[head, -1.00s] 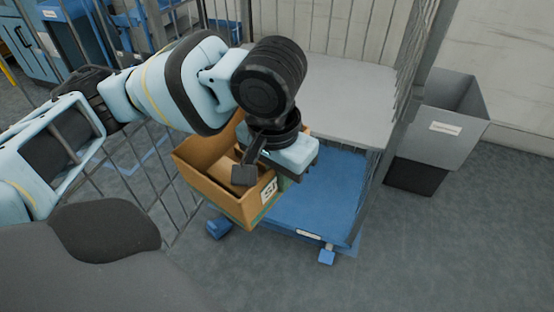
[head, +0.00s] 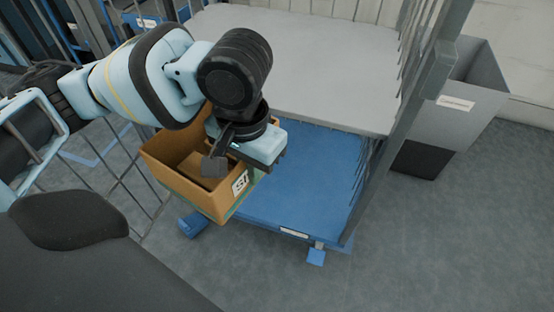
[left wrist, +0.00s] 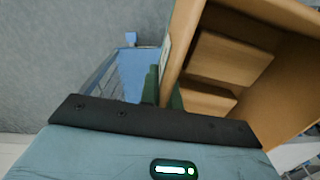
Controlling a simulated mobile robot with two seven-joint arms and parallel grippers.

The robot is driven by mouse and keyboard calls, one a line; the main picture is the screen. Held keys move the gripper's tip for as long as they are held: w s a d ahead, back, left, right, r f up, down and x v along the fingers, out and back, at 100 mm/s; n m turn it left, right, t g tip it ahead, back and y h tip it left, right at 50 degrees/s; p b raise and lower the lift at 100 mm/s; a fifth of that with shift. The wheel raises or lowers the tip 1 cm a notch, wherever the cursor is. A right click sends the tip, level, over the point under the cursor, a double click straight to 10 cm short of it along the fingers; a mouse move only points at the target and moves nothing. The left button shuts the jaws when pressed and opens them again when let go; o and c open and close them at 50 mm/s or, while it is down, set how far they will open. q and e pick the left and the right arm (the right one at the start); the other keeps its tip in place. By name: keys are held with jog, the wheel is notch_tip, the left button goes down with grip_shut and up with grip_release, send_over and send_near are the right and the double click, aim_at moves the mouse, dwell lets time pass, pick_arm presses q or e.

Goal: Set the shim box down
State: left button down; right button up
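The shim box (head: 172,178) is an open orange-brown carton with a white label on its side. Smaller brown pieces lie inside it, also visible in the left wrist view (left wrist: 225,62). My left gripper (left wrist: 163,93) is shut on one wall of the box, with a dark green finger on each side of it. In the head view the box hangs from this gripper, at the left front of the wire-sided cart's blue base (head: 305,185). The box is slightly tilted in the picture; I cannot tell whether it touches the base. My right gripper is not in view.
The cart's grey upper shelf (head: 310,65) is bare and lies above the blue base. Wire sides and a right post (head: 425,95) bound the cart. A grey bin (head: 462,110) stands to the right. The floor in front is clear.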

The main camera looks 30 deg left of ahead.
pick_arm(q)
jog(key=r, duration=0.1)
jog(key=r+p, duration=0.1)
jog(key=r, duration=0.1)
jog(key=shift+s+d+p, duration=0.15)
jog(key=shift+s+p, duration=0.1)
jog(key=shift+p, duration=0.1)
jog(key=shift+f, duration=0.3)
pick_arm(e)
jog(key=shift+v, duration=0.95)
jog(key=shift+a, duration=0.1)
